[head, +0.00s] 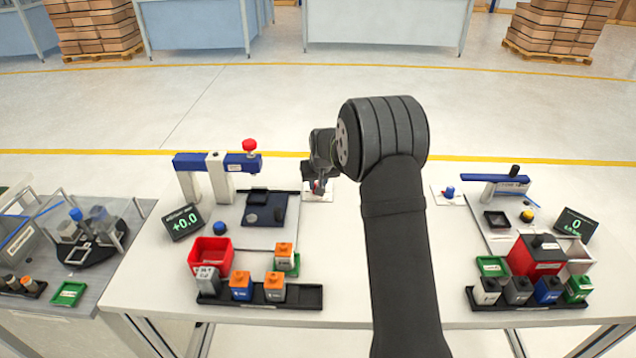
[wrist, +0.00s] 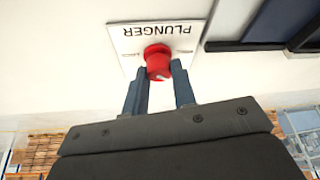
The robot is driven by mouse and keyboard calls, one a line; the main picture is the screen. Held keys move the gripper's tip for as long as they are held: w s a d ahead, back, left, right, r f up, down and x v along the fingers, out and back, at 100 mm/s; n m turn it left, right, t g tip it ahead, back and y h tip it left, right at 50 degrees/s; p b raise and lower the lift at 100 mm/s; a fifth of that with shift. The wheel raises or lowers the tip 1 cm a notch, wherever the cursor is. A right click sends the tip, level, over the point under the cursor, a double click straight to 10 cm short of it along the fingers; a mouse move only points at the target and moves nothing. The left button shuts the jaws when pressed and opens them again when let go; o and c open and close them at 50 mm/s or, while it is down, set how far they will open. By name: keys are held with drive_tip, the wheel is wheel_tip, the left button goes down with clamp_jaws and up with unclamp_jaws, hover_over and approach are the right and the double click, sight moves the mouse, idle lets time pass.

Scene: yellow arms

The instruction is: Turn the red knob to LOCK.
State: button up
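The red knob (wrist: 158,58) sits on a white plate (wrist: 122,36) marked PLUNGER, which reads upside down in the wrist view. Small labels on both sides of the knob are too small to read. A pale mark shows on the knob's near rim. My gripper (wrist: 161,68) has one finger on each side of the knob, with no clear gap on either side. In the head view my gripper (head: 320,187) is low over the white plate (head: 322,197) at the table's far edge. Only a speck of red shows there, and my arm hides much around it.
A red bin (head: 210,262) and several small blocks stand nearer. A second station (head: 497,188) is at right. The front middle table looks free beside my arm.

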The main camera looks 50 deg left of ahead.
drive_tip(key=shift+m, duration=0.3)
drive_tip(key=m+t+h, duration=0.1)
drive_tip(key=m, duration=0.2)
drive_tip(key=shift+s+a+m, duration=0.1)
drive_tip(key=shift+m, duration=0.3)
drive_tip(key=m+h, duration=0.1)
drive_tip(key=m, duration=0.1)
drive_tip(key=m+t, duration=0.1)
drive_tip(key=m, duration=0.1)
drive_tip(key=shift+a+h, duration=0.1)
drive_tip(key=shift+h, duration=0.3)
drive_tip(key=m+h, duration=0.1)
drive_tip(key=m, duration=0.4)
drive_tip(key=shift+a+h, duration=0.1)
drive_tip(key=shift+h, duration=0.3)
drive_tip(key=shift+m+g+h, duration=0.3)
drive_tip(key=shift+m+h, duration=0.5)
drive_tip(key=shift+m, duration=1.4)
drive_tip(key=o, duration=1)
